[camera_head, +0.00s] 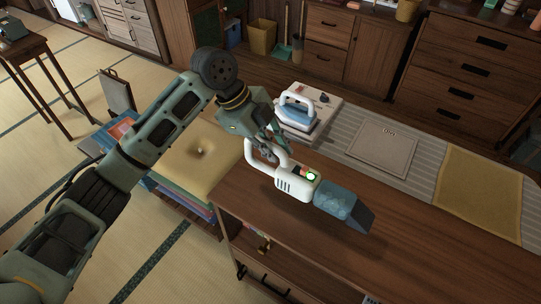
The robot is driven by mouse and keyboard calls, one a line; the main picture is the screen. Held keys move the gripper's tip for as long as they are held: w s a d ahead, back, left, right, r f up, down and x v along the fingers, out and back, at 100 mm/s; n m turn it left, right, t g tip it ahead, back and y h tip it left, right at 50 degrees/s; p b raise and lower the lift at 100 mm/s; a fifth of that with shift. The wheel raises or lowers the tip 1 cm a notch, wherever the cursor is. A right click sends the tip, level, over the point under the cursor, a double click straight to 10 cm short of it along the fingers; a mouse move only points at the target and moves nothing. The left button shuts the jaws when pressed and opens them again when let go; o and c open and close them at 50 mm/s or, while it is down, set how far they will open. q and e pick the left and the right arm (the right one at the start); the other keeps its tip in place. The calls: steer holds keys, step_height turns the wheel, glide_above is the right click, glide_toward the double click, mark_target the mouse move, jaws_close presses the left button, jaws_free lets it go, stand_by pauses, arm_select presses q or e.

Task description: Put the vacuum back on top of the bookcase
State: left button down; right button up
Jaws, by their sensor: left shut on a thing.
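The vacuum (296,182) is a white handheld one with a loop handle, a small green light and a bluish clear nozzle end. It is tilted, with the nozzle toward the lower right, over the brown wooden top of a low bookcase (290,236). I cannot tell whether it touches the top. My left gripper (266,150) is shut on the vacuum's handle at its upper left end. The fingertips are partly hidden. My right gripper is not in view. Open shelf space shows at the bookcase's front.
A white and blue iron (297,108) stands behind the vacuum. A striped runner with a grey board (382,146) and a yellow cloth (480,192) lies along the back. A tan cushion (198,156) is at left. The wooden top's front right is clear.

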mark_target(269, 168)
arm_select(q)
steer(key=shift+w+a+f, duration=0.25)
steer(key=shift+a, duration=0.05)
steer(key=shift+f+p, duration=0.7)
steer(key=shift+f, duration=1.25)
steer(key=c, duration=1.7)
jaws_free()
steer(key=shift+f, duration=0.1)
steer(key=shift+o, duration=0.2)
steer(key=b+v, duration=0.2)
steer(key=v, duration=1)
